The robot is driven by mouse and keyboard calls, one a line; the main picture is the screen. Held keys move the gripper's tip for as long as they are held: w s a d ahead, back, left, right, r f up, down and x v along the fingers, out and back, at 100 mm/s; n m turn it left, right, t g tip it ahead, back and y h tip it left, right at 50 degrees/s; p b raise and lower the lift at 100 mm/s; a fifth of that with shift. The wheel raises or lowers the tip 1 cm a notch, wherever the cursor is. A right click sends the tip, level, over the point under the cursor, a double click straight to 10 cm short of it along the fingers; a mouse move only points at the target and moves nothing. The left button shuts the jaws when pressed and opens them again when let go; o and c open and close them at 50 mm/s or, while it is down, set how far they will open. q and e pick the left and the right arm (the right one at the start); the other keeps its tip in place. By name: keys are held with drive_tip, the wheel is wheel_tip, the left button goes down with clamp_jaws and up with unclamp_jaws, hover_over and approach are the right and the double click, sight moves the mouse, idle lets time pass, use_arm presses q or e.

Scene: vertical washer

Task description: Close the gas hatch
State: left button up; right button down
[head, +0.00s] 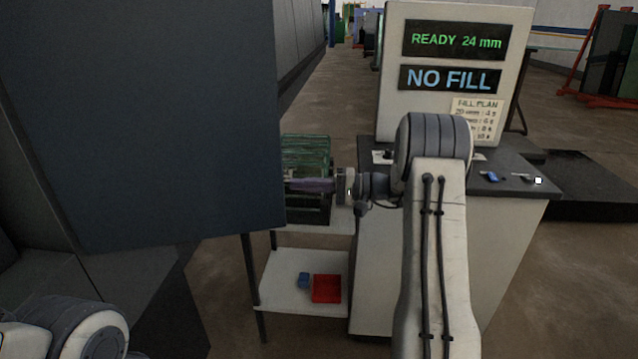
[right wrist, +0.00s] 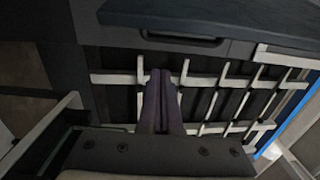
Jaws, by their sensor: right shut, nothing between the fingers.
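A large dark grey panel (head: 150,120), which looks like the open gas hatch, fills the left of the head view. My right gripper (head: 290,185) is shut and empty, with its purple fingers pointing left at the panel's right edge. Their tips end at or behind that edge; I cannot tell whether they touch it. In the right wrist view the shut fingers (right wrist: 160,75) point toward a pale barred rack (right wrist: 205,80), below a dark front with a recessed handle (right wrist: 185,38). My left gripper is out of view; only part of my left arm shows at lower left.
A bench cabinet (head: 375,270) carries a display (head: 450,62) reading "READY 24 mm" and "NO FILL". A green wire crate (head: 305,150) stands behind my right fingers. A low shelf (head: 280,283) holds a red bin (head: 326,289) and a blue block (head: 304,280). Open floor lies beyond.

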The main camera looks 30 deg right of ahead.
drive_tip(key=shift+s+a+p, duration=0.25)
drive_tip(key=shift+s+a, duration=0.1)
drive_tip(key=shift+a, duration=0.3)
drive_tip(key=shift+s+a+p, duration=0.3)
drive_tip(key=shift+s+a, duration=0.05)
drive_tip(key=shift+a, duration=0.3)
drive_tip(key=shift+s+a+p, duration=0.25)
drive_tip(key=shift+s+a, duration=0.1)
drive_tip(key=shift+a, duration=0.3)
